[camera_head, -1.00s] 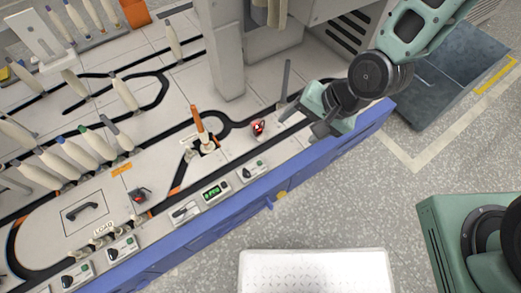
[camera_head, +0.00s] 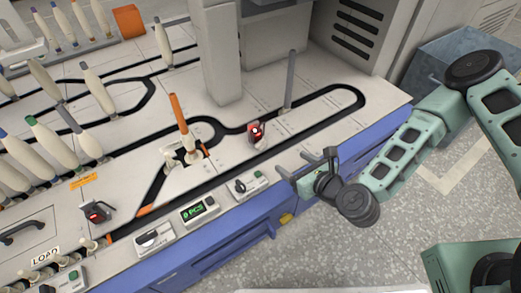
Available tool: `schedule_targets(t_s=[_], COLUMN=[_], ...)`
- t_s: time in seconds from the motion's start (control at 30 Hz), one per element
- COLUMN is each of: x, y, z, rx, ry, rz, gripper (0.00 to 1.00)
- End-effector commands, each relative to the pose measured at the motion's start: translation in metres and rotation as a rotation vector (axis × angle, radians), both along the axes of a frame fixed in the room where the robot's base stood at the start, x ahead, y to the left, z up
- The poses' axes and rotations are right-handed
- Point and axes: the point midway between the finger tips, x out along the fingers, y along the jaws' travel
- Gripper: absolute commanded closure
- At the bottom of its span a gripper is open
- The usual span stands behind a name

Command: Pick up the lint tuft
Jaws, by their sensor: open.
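I cannot make out a lint tuft for certain in the head view; small pale shapes around the foot of the orange lever (camera_head: 179,115) are too small to tell apart. My gripper (camera_head: 306,165) is open, with nothing seen between its fingers. It is over the front blue edge of the machine bench (camera_head: 310,118), to the right of the grey control boxes and below the red-and-black device (camera_head: 255,133).
A thin grey post (camera_head: 290,80) stands upright behind my gripper. Several pale bobbins (camera_head: 58,142) stand at the left. A control box with a green display (camera_head: 199,210) sits along the front edge. The bench top right of the post is clear.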

Motion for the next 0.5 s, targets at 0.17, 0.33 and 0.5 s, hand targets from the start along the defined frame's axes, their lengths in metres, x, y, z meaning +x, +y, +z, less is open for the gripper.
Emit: schedule_targets(t_s=[0.17,0.33,0.5], x=[0.03,0.056,0.073], y=[0.021,0.039,0.051], z=[-0.018,-0.031,-0.039], rx=[-0.003,-0.004,-0.004], ry=[-0.007,-0.006,-0.004], rz=[0.004,0.006,0.005], gripper=[0.32,0.32,0.32])
